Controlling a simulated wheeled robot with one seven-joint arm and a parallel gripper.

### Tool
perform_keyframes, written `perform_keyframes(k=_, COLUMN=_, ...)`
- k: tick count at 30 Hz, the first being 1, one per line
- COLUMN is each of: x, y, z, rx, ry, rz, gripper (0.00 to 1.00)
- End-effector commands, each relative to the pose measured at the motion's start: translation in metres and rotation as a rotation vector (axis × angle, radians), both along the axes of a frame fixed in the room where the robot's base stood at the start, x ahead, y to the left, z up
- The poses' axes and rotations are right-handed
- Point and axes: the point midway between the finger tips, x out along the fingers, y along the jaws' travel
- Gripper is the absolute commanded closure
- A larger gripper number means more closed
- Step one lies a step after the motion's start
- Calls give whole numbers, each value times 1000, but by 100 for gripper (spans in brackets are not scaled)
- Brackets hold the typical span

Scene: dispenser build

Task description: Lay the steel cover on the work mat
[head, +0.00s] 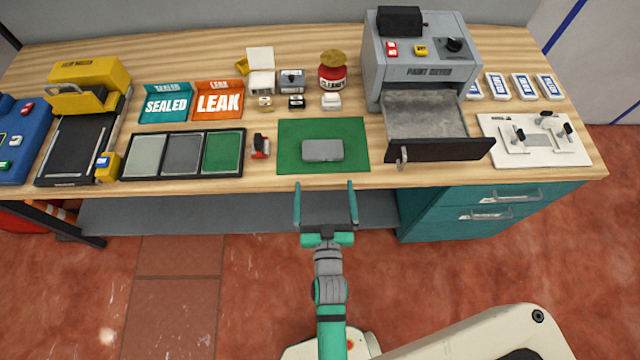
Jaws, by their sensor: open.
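The steel cover (323,150) appears as a grey, rounded rectangular plate lying on the green work mat (292,163), near the mat's middle. Nothing is on top of it. My gripper (325,190) is open and empty, its two teal fingers apart. In the picture it shows just below the mat, by the table's front edge, and it is apart from the plate. Its exact height over the table is hard to tell.
The paint dryer (425,72) stands right of the mat with its drawer (425,115) pulled out. A three-section tray (183,177) and a small red-and-black item (261,146) lie left. A red jar (332,78) and small parts stand behind. A white fixture (536,150) lies far right.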

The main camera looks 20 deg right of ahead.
Motion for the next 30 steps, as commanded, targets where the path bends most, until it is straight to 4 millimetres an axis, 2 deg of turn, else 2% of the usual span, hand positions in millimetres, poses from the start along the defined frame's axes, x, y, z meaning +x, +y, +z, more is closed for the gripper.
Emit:
perform_keyframes(k=5, x=-5, y=1, z=0, rx=0, ry=2, rz=-1, gripper=0)
perform_keyframes(k=8, x=-16, y=8, z=-3, rx=2, ry=14, rz=9, gripper=0)
perform_keyframes(k=11, x=-40, y=26, z=-7, rx=3, ry=38, rz=34, gripper=0)
perform_keyframes(k=17, x=-108, y=70, z=-5, rx=12, ry=100, rz=107, gripper=0)
perform_keyframes(k=24, x=-185, y=110, z=15, rx=21, ry=174, rz=196, gripper=0)
perform_keyframes(k=30, x=-226, y=129, z=37, rx=28, ry=218, rz=253, gripper=0)
